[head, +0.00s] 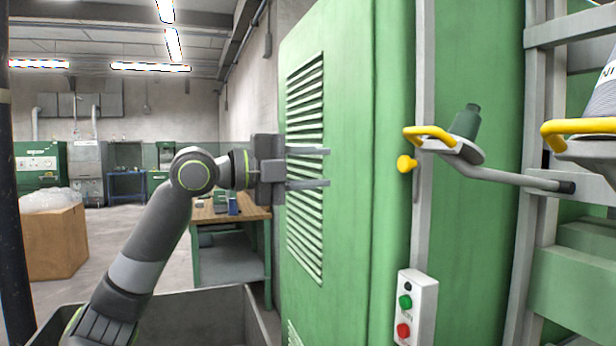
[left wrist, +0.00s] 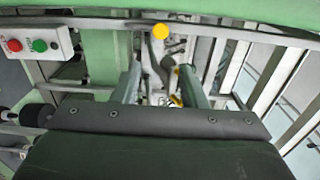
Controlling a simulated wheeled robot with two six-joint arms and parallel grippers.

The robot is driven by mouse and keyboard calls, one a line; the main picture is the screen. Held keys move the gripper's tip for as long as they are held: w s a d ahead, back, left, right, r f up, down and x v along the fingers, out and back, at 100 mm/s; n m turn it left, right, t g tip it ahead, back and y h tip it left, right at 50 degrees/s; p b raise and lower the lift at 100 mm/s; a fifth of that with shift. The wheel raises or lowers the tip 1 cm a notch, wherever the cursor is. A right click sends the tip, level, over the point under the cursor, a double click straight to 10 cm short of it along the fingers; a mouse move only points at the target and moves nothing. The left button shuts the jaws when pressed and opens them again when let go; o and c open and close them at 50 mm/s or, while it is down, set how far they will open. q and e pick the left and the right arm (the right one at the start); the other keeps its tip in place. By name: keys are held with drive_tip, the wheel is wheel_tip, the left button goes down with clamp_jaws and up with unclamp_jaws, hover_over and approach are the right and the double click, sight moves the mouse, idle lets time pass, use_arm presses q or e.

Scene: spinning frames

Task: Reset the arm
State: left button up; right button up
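In the head view a grey arm (head: 505,177) with a black tip is on the machine frame. At its left end, a grey holder (head: 462,151) with a yellow handle (head: 430,133) carries a dark green tube (head: 467,121), tilted slightly. A yellow knob (head: 406,163) sits just below and left of the handle. My left gripper (head: 328,168) is open, its two fingers apart with nothing between them. It is left of the holder, before the vented green panel. In the left wrist view my left gripper (left wrist: 158,78) also shows open, with a yellow knob (left wrist: 160,31) beyond it. My right gripper is out of view.
A green cabinet (head: 347,60) stands close by my left gripper. A control box (head: 416,308) with green and red buttons hangs below the knob. A second yellow handle (head: 580,127) and a spool (head: 604,96) are at the right edge. A workbench (head: 250,212) stands behind left.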

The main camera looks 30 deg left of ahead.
use_arm(q)
drive_tip(key=shift+s+a, duration=0.25)
drive_tip(key=shift+s, duration=0.1)
idle(0.4)
